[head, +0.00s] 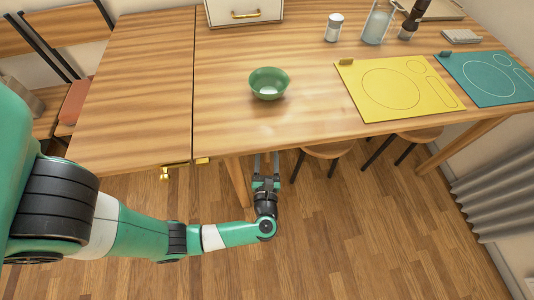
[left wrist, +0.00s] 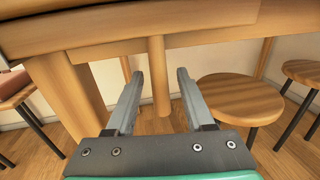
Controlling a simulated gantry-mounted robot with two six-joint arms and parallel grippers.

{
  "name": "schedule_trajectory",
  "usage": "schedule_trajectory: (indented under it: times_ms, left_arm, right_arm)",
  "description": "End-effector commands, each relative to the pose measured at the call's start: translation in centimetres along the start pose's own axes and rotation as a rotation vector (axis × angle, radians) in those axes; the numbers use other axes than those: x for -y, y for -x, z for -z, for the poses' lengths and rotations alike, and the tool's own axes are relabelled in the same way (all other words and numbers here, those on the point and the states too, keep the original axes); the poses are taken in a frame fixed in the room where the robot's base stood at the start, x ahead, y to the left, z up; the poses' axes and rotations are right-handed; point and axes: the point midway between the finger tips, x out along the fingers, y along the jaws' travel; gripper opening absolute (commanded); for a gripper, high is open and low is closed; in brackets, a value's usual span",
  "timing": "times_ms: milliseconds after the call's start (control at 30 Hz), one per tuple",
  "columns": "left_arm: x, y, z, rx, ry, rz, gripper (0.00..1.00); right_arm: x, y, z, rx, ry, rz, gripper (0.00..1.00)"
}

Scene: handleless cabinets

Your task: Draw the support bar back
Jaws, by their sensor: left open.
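My left gripper (head: 266,156) is open, with its two fingers pointing under the table's front edge; the fingers also show in the left wrist view (left wrist: 157,80). Nothing is between the fingertips at contact. In the left wrist view a narrow wooden bar (left wrist: 159,75) shows beyond and between the fingers, below the tabletop edge; I cannot tell whether it is the support bar or a far leg. My right gripper is not in view.
The wooden table (head: 225,125) has a seam near its left part. A table leg (left wrist: 72,95) stands just left of my gripper. Stools (left wrist: 235,98) are close on the right. A green bowl (head: 269,83) and a yellow mat (head: 435,106) lie on top. Floor in front is clear.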

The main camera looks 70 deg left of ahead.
Motion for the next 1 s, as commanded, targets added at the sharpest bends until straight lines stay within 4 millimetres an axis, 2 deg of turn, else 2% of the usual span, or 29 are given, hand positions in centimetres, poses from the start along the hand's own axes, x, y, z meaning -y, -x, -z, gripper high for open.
schedule_trajectory:
  times_ms: [67,367,1000]
  left_arm:
    - [0.01,0.02,-0.02,0.0,0.0,0.0,0.53]
    - [0.01,0.04,-0.01,0.0,0.001,0.0,0.01]
    - [0.0,0.05,0.01,0.0,0.0,0.0,0.0]
  right_arm:
    - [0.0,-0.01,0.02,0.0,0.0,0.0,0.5]
    - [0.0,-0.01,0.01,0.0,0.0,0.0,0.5]
    - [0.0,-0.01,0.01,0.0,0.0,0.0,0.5]
